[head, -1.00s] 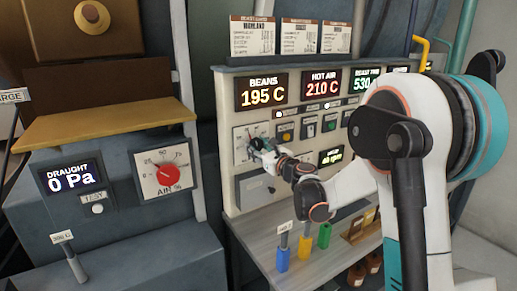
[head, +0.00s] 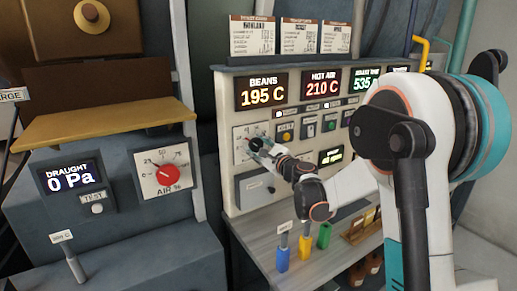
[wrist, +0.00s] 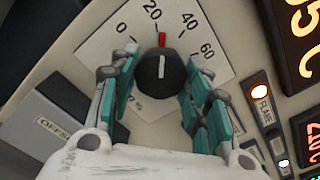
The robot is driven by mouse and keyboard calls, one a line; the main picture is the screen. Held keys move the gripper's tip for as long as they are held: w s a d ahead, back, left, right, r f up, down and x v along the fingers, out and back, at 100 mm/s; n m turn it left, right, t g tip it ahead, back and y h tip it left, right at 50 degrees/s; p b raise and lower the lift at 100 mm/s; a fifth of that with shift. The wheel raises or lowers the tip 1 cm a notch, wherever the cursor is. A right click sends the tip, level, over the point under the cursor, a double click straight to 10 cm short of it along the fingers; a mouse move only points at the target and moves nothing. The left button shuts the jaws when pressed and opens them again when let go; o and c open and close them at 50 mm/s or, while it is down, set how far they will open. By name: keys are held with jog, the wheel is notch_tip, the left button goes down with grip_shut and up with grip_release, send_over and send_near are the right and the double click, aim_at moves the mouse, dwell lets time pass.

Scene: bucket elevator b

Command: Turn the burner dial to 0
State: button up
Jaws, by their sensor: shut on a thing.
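The burner dial (wrist: 160,78) is a black knob with a white line, on a pale plate (wrist: 95,50) marked 0, 20, 40, 60. A red mark shows just above the knob, between 20 and 40, and the white line points up toward it. The 0 is at the upper left of the knob. My gripper (wrist: 160,80) is shut on the dial, with teal-padded fingers on its left and right sides. In the head view the dial (head: 255,144) sits at the left of the panel, with my gripper (head: 262,149) at it. The plate's lower part is hidden.
A lit FLAME lamp (wrist: 259,91) and displays are right of the dial. A grey box (head: 257,188) is below it. The red AIR dial (head: 167,175) is on a separate cabinet to the left. Colored handles (head: 304,243) stand on the shelf below.

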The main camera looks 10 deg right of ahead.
jog(key=n, duration=0.5)
jog(key=shift+n, duration=2.5)
jog(key=o, duration=1.1)
jog(key=shift+c, duration=0.2)
jog(key=shift+r, duration=0.1)
jog(key=v, duration=1.2)
